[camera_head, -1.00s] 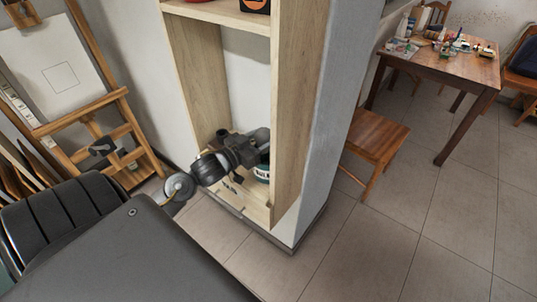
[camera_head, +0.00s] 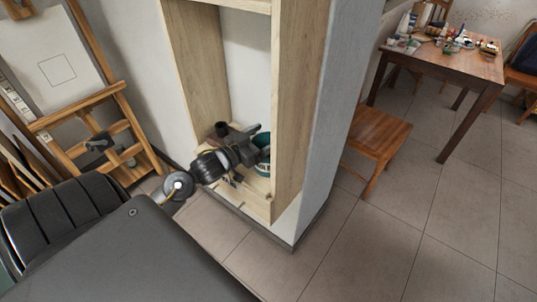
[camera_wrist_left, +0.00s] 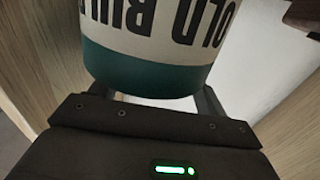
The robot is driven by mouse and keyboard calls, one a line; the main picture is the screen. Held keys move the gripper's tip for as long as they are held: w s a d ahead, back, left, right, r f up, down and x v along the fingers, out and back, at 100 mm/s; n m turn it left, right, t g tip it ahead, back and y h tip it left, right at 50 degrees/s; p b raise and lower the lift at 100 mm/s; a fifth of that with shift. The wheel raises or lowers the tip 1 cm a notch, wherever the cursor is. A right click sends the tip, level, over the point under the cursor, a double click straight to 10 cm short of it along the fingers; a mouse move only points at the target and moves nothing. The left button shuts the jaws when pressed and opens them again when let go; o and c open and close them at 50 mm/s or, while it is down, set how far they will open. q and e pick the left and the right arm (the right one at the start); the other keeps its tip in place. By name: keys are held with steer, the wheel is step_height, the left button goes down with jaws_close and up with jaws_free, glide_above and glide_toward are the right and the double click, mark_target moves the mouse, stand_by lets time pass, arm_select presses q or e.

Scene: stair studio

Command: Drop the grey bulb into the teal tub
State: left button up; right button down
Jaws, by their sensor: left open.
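The teal tub (camera_head: 264,143) stands on the low shelf of the wooden unit, at its right side, partly hidden behind my left gripper. In the left wrist view the tub (camera_wrist_left: 140,76) is close up, with a teal band and a white label with large black letters, of which "OLD BUL" is readable. My left gripper (camera_head: 257,132) is open beside the tub; its two fingers (camera_wrist_left: 157,98) show close to the teal band. I cannot tell whether they touch it. I cannot make out the grey bulb in either view. My right gripper is not in view.
The wooden unit's side panel (camera_head: 298,100) rises right of the tub, with a wall behind the shelf. A small dark cup (camera_head: 222,129) stands at the shelf's back left. An easel (camera_head: 85,110) stands left, a chair (camera_head: 375,138) and table (camera_head: 440,62) right. Tiled floor is clear.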

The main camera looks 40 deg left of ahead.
arm_select(q)
steer(key=shift+s+f, duration=0.1)
steer(key=shift+s, duration=0.25)
steer(key=s+a+b, duration=0.1)
steer(key=s, duration=0.9)
steer(key=shift+a, duration=0.4)
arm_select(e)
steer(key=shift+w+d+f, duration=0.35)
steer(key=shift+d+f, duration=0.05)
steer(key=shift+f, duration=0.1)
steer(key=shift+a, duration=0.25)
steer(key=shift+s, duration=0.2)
